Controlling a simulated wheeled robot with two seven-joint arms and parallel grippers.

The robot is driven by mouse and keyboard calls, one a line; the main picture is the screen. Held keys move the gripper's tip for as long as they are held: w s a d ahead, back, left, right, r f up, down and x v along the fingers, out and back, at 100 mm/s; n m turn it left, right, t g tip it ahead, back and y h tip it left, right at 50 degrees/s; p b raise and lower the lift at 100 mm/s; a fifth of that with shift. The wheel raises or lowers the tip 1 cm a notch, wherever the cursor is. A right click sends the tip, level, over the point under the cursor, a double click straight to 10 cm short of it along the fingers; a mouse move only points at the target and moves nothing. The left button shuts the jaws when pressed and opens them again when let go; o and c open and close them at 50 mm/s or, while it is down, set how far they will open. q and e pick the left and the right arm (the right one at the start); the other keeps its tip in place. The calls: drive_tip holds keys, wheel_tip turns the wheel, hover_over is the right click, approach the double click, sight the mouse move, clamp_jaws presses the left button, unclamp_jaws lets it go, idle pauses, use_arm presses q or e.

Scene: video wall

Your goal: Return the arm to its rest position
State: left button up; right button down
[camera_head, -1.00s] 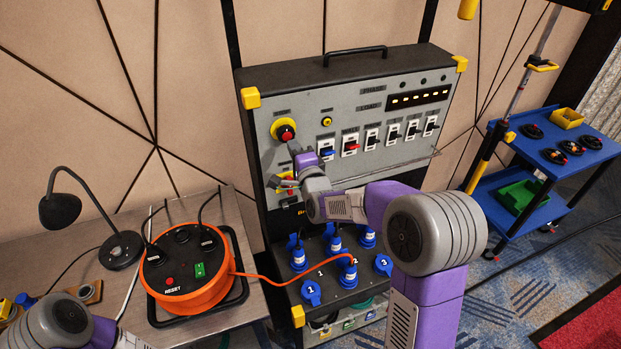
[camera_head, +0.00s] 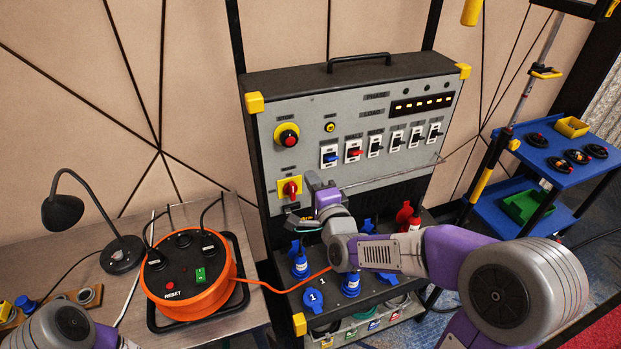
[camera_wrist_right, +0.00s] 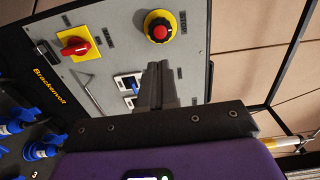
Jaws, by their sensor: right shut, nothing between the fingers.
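My right arm reaches in from the right in the head view, in front of the grey power panel (camera_head: 350,118). Its gripper (camera_head: 311,178) is in front of the panel's lower left part, just right of the red rotary switch on its yellow plate (camera_head: 290,188). In the right wrist view the two dark fingers (camera_wrist_right: 158,72) are together and empty. The red stop button (camera_wrist_right: 159,27) and the red rotary switch (camera_wrist_right: 76,46) show beyond them, apart from the fingers. Of my left arm only a grey and purple link shows at the lower left; its gripper is out of view.
An orange cable reel (camera_head: 187,275) stands on the table beside a black lamp (camera_head: 122,254). Blue plugs (camera_head: 300,263) and red plugs (camera_head: 409,217) sit in the sloped socket tray below the panel. A blue cart (camera_head: 548,160) stands at the right.

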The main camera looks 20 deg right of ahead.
drive_tip(key=s+a+f+n+g+y, duration=0.1)
drive_tip(key=s+a+f+n+g, duration=0.15)
drive_tip(key=f, duration=0.65)
drive_tip(key=s+a+f+n+g, duration=0.1)
drive_tip(key=f+n+g, duration=0.2)
drive_tip(key=f, duration=0.6)
drive_tip(key=s+a+f+n+g+y, duration=0.1)
drive_tip(key=s+a+f+n+g, duration=0.15)
drive_tip(key=f, duration=0.65)
drive_tip(key=s+a+f+n+g+y, duration=0.1)
drive_tip(key=s+a+f+n+g, duration=0.2)
drive_tip(key=s+f, duration=0.5)
drive_tip(key=s+a+f+n+g+y, duration=0.1)
drive_tip(key=s+a+f+n+g, duration=0.2)
drive_tip(key=s+f+g, duration=0.3)
drive_tip(key=s+f+n, duration=0.1)
drive_tip(key=s+f, duration=0.2)
drive_tip(key=s, duration=0.2)
drive_tip(key=shift+s+a+n+g+y, duration=0.15)
drive_tip(key=shift+a+n+g+y, duration=0.05)
drive_tip(key=shift+n+g+y, duration=0.1)
